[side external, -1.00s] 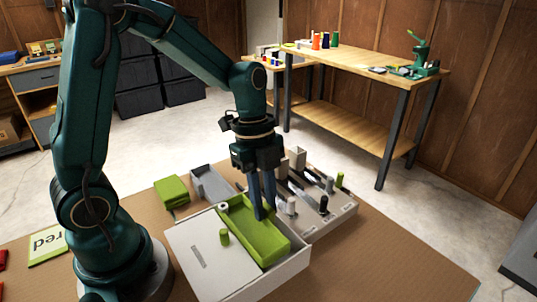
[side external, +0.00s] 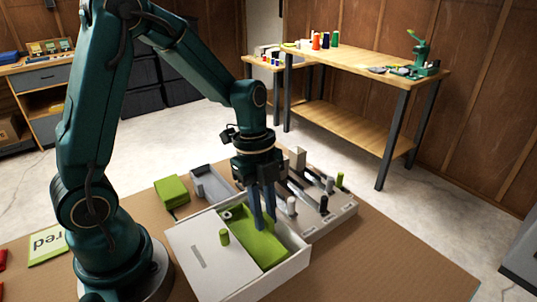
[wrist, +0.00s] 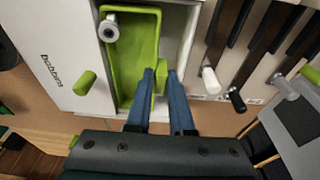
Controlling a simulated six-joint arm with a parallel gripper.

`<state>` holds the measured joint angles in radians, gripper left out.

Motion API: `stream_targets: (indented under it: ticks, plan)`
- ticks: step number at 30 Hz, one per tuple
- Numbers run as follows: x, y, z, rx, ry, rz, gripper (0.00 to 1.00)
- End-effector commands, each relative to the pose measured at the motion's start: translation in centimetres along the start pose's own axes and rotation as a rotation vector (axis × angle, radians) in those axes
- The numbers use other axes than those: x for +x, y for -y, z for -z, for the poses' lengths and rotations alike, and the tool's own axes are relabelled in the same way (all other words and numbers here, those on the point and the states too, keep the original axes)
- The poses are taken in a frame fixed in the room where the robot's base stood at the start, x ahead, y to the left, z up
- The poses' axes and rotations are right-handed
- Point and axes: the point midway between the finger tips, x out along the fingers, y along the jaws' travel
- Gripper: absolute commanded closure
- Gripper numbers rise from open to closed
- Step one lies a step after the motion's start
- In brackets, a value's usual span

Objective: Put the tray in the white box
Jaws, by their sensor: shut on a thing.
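The green tray (side external: 268,249) lies in the open part of the white box (side external: 294,264), below its rim, and also shows in the wrist view (wrist: 133,60). My gripper (side external: 264,222) points down at the tray's right side. In the wrist view its blue fingers (wrist: 161,82) are shut on a green upright part of that side. Whether the tray touches the box floor is hidden. A white spool (wrist: 110,30) shows at the tray's far left corner.
A green peg (side external: 224,237) stands on the box's pale cover marked "bobbins" (wrist: 60,45).

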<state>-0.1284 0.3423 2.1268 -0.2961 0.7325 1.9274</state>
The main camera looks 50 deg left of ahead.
Motion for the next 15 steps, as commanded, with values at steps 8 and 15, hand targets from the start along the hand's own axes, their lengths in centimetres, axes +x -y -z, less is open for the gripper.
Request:
stream_targets:
  ticks: [8,15]
  plan:
    - [1.1,0.0,-0.2,0.000,-0.001,0.000,1.00]
    - [1.7,0.0,-0.3,0.000,0.000,0.000,1.00]
